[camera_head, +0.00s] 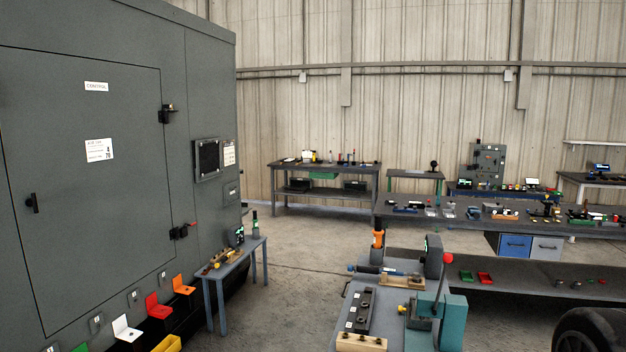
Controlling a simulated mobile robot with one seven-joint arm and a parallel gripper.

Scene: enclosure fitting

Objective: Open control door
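The control door (90,190) is a large grey panel at the left of the large grey enclosure. It carries a white "CONTROL" label (96,87) and a second white label (99,150). A small black handle (32,203) sits near its left edge. Black hinges show at its right edge, an upper hinge (167,113) and a lower hinge (180,231). The door looks shut, flush with the enclosure front. My gripper is not in view.
Orange, red and white brackets (158,307) line the enclosure's lower front. A small blue-grey table (222,272) stands by its right end. A bench with a teal press (452,322) is at front centre. Workbenches (330,190) stand behind; floor (290,290) between is open.

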